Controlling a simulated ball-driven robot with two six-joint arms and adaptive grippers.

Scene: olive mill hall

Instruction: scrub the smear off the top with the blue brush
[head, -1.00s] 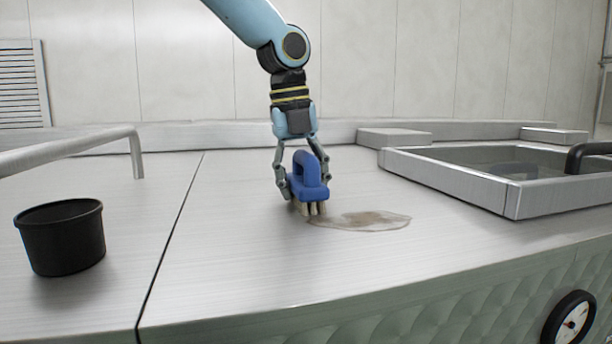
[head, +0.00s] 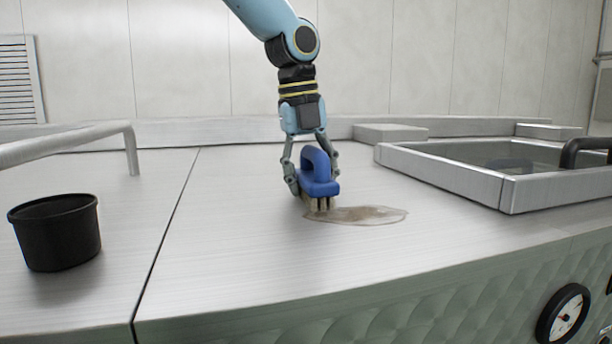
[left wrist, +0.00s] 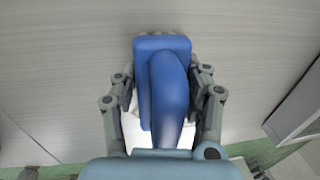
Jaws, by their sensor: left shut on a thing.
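The blue brush (head: 317,172) has a looped handle and pale bristles. It stands upright, bristles down, on the steel top (head: 250,240). My left gripper (head: 312,184) is shut on the brush, one finger on each side. The brown, wet-looking smear (head: 365,215) lies on the top, mostly to the right of the brush. The bristles are at its left end and cover part of it. In the left wrist view the brush (left wrist: 162,85) sits between my fingers and hides most of the smear. My right gripper is in neither view.
A black tub (head: 58,235) stands on the left. A metal rail (head: 80,143) runs in at the left. A raised steel-rimmed basin (head: 440,175) with a black handle is at the right. A dial gauge (head: 565,314) is on the quilted front. The top between tub and brush is clear.

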